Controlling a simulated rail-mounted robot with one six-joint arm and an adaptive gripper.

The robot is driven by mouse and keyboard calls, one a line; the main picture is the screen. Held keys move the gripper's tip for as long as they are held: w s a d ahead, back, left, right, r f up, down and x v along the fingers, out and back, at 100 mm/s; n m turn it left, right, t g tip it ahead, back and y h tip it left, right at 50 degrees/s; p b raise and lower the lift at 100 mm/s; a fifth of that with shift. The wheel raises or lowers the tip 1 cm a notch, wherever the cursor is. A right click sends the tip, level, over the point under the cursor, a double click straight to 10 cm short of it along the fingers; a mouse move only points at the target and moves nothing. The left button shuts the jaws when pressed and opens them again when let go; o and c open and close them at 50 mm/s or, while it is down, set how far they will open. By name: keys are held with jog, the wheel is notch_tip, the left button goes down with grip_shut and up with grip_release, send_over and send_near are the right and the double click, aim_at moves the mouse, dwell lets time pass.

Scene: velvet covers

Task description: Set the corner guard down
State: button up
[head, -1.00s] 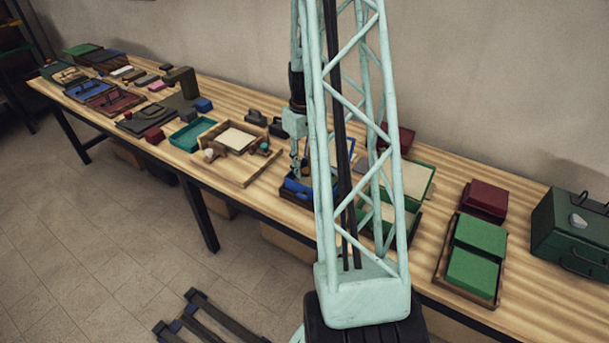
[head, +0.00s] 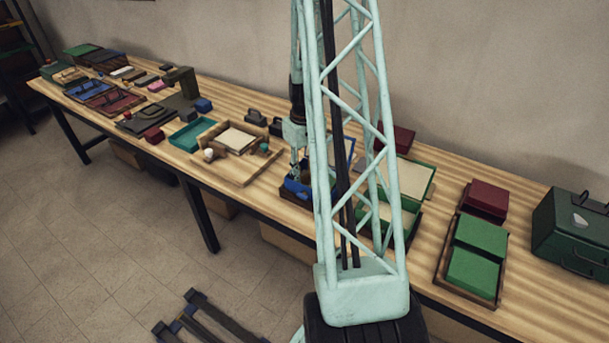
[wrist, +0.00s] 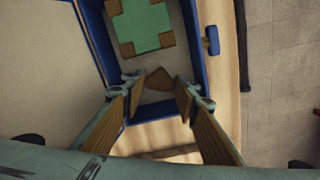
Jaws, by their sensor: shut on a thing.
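My gripper (wrist: 160,91) is shut on a small brown corner guard (wrist: 158,84), which shows between the fingertips in the wrist view. The guard is over the inside of a blue-edged box (wrist: 197,62); I cannot tell whether it touches the floor. Farther in, a green block (wrist: 143,26) lies with brown pieces at its corners. In the head view my gripper (head: 296,172) reaches down at the blue box (head: 297,190), partly hidden by my lattice column. The guard is too small to make out there.
A wooden tray (head: 240,178) with a pale panel lies left of the blue box. A green-edged open box (head: 418,177) stands to its right, partly behind my column. A tray with green blocks (head: 470,270) and a dark green case (head: 575,235) are farther right.

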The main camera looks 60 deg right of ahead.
jog(key=shift+f, duration=0.15)
jog(key=o, duration=0.4)
jog(key=shift+r+p, duration=0.6)
jog(key=shift+r, duration=5.6)
jog(key=shift+a, duration=0.1)
